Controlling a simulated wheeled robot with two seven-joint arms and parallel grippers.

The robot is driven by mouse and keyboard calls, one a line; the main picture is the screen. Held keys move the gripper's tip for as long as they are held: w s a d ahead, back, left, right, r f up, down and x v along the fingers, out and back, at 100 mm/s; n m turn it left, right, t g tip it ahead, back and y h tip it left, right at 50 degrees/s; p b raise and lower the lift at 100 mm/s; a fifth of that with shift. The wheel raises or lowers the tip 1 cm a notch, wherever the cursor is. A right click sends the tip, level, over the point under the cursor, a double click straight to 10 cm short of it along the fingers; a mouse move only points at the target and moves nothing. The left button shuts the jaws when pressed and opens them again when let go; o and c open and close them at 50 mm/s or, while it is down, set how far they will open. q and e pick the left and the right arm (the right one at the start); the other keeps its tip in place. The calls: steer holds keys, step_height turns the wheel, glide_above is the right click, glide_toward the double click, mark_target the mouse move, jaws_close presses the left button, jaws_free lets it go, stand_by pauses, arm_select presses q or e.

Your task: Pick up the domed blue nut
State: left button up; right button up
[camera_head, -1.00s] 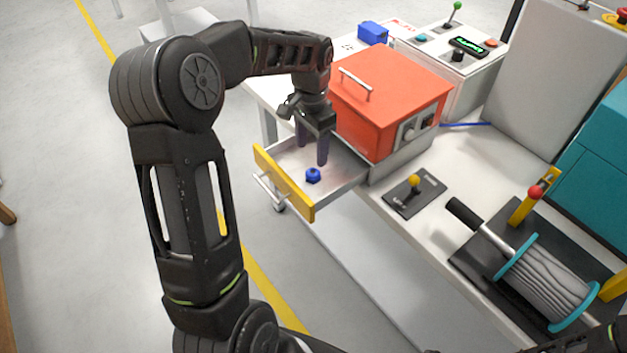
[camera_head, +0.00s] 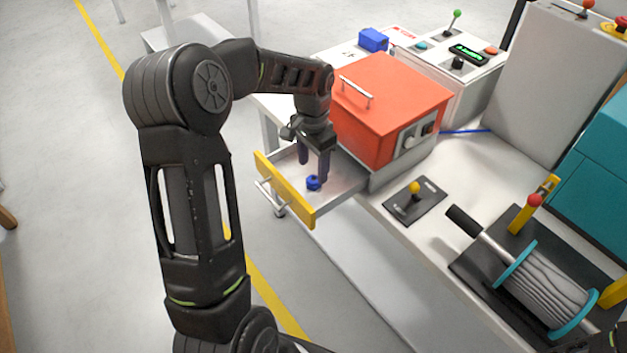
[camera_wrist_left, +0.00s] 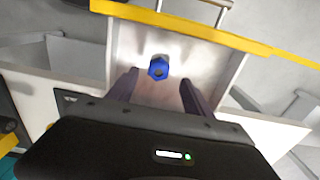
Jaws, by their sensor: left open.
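The domed blue nut (camera_head: 313,183) lies on the floor of the open drawer (camera_head: 345,180), near its yellow front. It also shows in the left wrist view (camera_wrist_left: 158,68), ahead of and between the two fingers. My left gripper (camera_head: 314,174) reaches down into the drawer, fingers pointing down, just behind and above the nut. In the left wrist view its fingers (camera_wrist_left: 157,85) are spread apart with nothing between their tips. Whether the fingertips touch the drawer floor cannot be told. My right gripper is not seen.
The drawer's yellow front (camera_head: 284,188) has a metal handle (camera_head: 270,200). A red box (camera_head: 385,100) stands right behind the drawer. A small yellow-knobbed lever (camera_head: 414,188) and a cable reel (camera_head: 545,285) stand on the bench to the right.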

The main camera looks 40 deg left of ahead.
mark_target(314, 178)
arm_select(q)
step_height(314, 178, down, 4)
steer(key=shift+d+f+p, duration=0.1)
steer(key=shift+f+p, duration=0.1)
steer(key=shift+p, duration=0.25)
jaws_close()
stand_by(0.8)
